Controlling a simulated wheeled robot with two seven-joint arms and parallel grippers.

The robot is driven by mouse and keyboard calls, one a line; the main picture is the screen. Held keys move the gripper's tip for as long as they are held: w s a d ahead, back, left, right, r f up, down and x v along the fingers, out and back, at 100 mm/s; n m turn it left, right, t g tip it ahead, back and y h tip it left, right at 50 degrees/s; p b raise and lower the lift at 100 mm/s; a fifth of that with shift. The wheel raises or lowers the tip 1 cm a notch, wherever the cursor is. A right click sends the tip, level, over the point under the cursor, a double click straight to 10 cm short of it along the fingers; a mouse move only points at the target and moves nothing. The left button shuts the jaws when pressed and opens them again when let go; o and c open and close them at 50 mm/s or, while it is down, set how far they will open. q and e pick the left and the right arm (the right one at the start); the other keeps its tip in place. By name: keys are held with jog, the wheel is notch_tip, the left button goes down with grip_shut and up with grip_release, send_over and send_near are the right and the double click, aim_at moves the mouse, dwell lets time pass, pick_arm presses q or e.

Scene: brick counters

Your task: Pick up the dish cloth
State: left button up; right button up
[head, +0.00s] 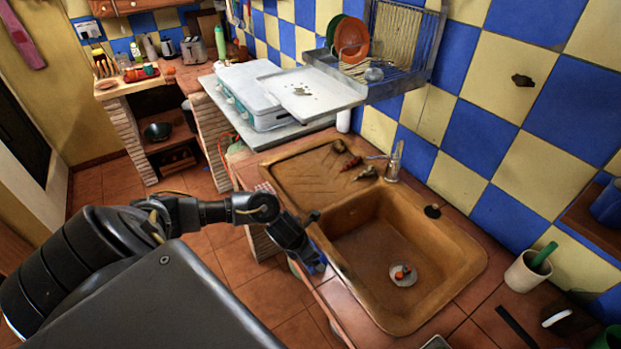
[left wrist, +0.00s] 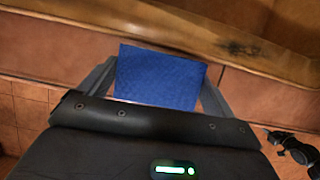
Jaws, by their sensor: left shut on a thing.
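The blue dish cloth (left wrist: 160,78) lies between the two fingers of my left gripper (left wrist: 158,85) in the left wrist view. The gripper is shut on it. In the head view my left gripper (head: 312,243) is at the front left edge of the brown sink (head: 440,285). A little of the blue cloth (head: 316,258) shows there beside the fingers, mostly hidden by the gripper. My right gripper is not in view.
A small white dish (head: 403,275) with something red lies in the sink. The tap (head: 394,162) stands behind it. A white cup (head: 525,275) stands right of the sink. A stove (head: 262,92) with its lid and a dish rack (head: 400,45) are farther back.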

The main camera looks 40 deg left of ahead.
pick_arm(q)
jog(key=shift+r, duration=0.1)
jog(key=shift+r, duration=0.2)
jog(key=r, duration=0.3)
jog(key=shift+s+r, duration=0.15)
jog(key=shift+s, duration=0.05)
jog(key=s+d+r+p, duration=0.2)
jog(key=s+r+p, duration=0.1)
jog(key=s+r, duration=0.6)
jog(key=shift+s, duration=2.3)
